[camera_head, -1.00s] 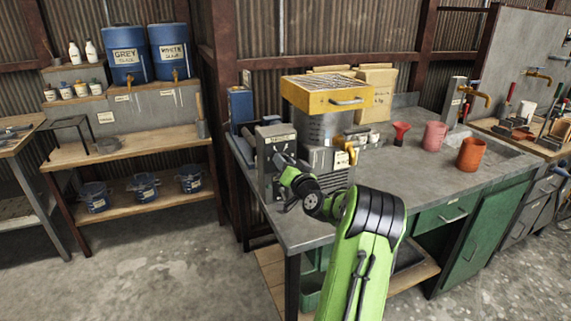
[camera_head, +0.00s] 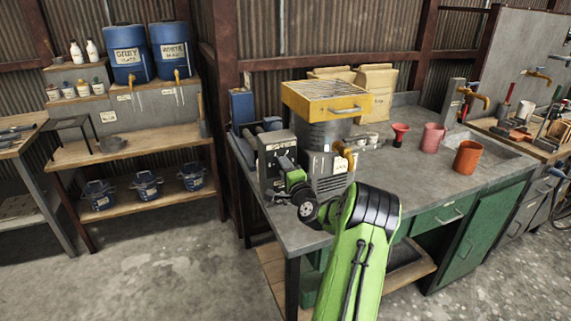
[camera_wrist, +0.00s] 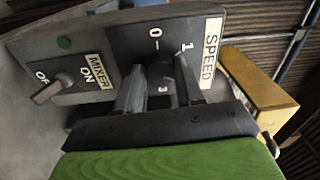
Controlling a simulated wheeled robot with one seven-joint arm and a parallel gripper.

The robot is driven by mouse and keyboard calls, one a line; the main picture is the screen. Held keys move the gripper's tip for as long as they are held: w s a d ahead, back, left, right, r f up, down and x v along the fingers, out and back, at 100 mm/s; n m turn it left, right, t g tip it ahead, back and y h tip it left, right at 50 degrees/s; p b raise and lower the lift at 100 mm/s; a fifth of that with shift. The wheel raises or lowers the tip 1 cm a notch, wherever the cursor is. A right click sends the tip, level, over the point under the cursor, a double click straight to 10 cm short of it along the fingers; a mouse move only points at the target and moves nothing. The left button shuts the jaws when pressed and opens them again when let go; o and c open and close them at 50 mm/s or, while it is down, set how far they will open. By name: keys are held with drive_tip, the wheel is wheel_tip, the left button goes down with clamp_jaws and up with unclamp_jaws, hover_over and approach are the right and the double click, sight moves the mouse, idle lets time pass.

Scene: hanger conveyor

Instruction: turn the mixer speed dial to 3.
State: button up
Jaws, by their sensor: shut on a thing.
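The grey mixer control panel (camera_head: 276,148) stands at the left end of the bench. In the wrist view its face shows a SPEED label (camera_wrist: 211,53) with the marks 0, 1 and 3 around a dark speed dial (camera_wrist: 160,72). My gripper (camera_wrist: 156,80) is shut on the dial, one finger on each side. The fingers cover much of the dial, so I cannot tell where it points. In the head view my gripper (camera_head: 291,173) is at the panel's front. A mixer on/off switch (camera_wrist: 52,90) with a grey lever sits on the same panel.
A yellow sieve box (camera_head: 326,100) sits on a metal drum beside the panel. A grey vented housing (camera_head: 330,176) stands close to the right of my wrist. Red and orange cups (camera_head: 468,157) stand farther right. The bench front between them is clear.

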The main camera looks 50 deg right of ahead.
drive_tip(key=shift+r+m+g+p, duration=0.1)
drive_tip(key=shift+m+g+p, duration=0.3)
drive_tip(key=shift+m+p, duration=5.5)
drive_tip(key=shift+m, duration=0.4)
drive_tip(key=o, duration=1)
drive_tip(key=shift+o, duration=0.2)
